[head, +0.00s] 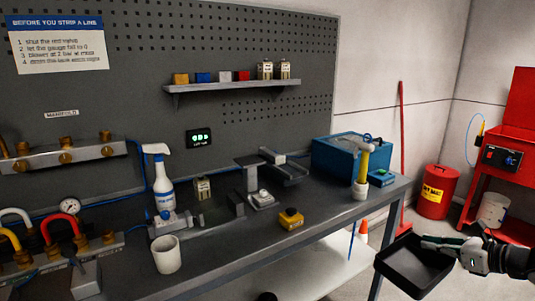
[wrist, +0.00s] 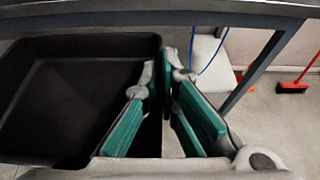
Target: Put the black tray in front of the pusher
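The black tray (head: 408,272) is an empty, shallow, square-cornered tray off the right front end of the workbench, apparently in the air. My gripper (head: 432,242) is at its upper right rim. In the wrist view the tray (wrist: 70,90) fills the left side, and the green-padded fingers of my gripper (wrist: 165,85) straddle its side wall and appear closed on it. I cannot tell for certain which part is the pusher; a low grey mechanism with a block (head: 235,205) lies along the bench middle, with a grey stand (head: 252,180) behind it.
The bench front right is mostly clear. A red can (head: 436,192) stands on the floor.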

